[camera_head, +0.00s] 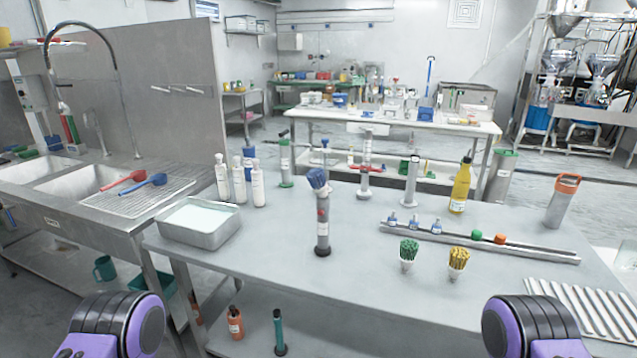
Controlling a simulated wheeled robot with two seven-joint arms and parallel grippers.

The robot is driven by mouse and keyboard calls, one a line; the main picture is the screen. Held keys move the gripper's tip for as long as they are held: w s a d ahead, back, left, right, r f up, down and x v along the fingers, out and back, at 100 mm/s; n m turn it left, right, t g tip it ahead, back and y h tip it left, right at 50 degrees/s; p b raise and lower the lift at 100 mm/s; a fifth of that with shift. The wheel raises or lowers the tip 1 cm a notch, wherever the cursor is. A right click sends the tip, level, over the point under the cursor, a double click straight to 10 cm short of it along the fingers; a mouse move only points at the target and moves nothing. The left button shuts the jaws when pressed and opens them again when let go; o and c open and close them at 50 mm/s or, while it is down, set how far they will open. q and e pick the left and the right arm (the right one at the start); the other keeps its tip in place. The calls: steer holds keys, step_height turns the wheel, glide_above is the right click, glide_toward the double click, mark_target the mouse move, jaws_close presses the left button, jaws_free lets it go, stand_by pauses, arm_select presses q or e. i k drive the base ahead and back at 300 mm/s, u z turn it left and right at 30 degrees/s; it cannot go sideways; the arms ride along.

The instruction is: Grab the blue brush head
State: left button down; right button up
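A blue brush head (318,179) with bristles pointing up sits at the top of an upright grey cylinder (322,228) with a dark base. The cylinder stands near the middle of the grey metal table (285,262). The brush head leans slightly to the left and nothing covers it. Only purple and black parts of my two arms show, at the bottom left and bottom right corners. Neither gripper is in view, and nothing of mine touches the brush head.
A green brush head (409,250) and a yellow one (458,260) stand to the right. Behind them is a metal rail (540,251) with small items. A yellow bottle (461,187) stands farther back. A metal tray (212,236) and white bottles (257,186) are left.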

mark_target(317, 178)
steer(key=u, duration=2.05)
steer(key=i, duration=1.2)
steer(key=z, duration=3.65)
